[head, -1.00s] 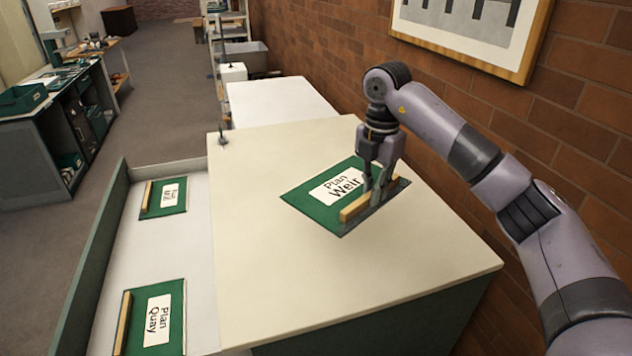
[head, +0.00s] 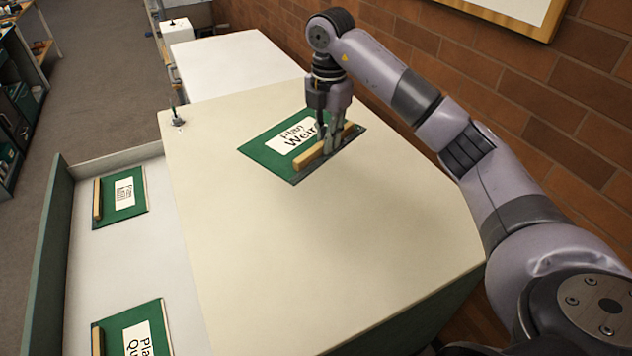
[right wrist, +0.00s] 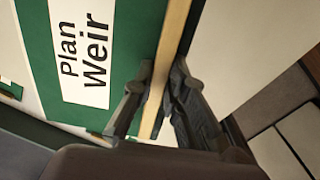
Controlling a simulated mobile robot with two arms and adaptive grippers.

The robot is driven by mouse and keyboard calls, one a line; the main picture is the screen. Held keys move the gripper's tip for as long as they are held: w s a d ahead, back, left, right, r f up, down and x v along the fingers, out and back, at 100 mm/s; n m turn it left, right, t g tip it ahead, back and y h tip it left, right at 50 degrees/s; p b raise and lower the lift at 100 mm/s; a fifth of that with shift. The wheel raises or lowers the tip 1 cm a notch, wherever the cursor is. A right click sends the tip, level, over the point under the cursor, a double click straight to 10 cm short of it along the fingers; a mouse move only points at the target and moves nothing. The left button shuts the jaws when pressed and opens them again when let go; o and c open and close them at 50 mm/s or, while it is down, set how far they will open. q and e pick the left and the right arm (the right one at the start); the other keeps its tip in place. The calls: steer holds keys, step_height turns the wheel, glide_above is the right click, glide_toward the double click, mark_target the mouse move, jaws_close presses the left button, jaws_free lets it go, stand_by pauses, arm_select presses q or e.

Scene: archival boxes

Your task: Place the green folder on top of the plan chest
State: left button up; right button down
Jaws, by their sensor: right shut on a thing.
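The green folder (head: 264,157) has a white label reading "Plan Weir" and a wooden strip along one edge. My right gripper (head: 329,150) is shut on that strip. The folder lies flat over the cream top of the plan chest (head: 300,260), toward its back; I cannot tell whether it touches the top. In the right wrist view the fingers (right wrist: 158,108) straddle the wooden strip, with the green folder (right wrist: 140,45) beside them. My left gripper is not in view.
An open drawer or tray (head: 58,260) at the left holds two more green folders, one "Plan Mill" (head: 132,210) and one "Plan Qu..." (head: 150,315). A small grey object (head: 178,121) stands on the chest's back left corner. A brick wall (head: 560,110) runs along the right.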

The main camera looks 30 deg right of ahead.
steer(key=f, duration=0.3)
steer(key=shift+s+a, duration=0.1)
steer(key=shift+s, duration=0.15)
step_height(320, 180, down, 4)
steer(key=p, duration=0.2)
glide_above(324, 202)
step_height(324, 202, down, 5)
steer(key=shift+f, duration=0.2)
steer(key=shift+s+f, duration=0.1)
steer(key=shift+f, duration=0.25)
step_height(324, 202, down, 4)
steer(key=shift+r+p, duration=0.25)
steer(key=shift+p, duration=0.35)
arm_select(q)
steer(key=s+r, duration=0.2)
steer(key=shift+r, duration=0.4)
arm_select(e)
steer(key=shift+f, duration=0.15)
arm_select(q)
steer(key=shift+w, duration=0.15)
arm_select(e)
steer(key=c, duration=1.6)
jaws_free()
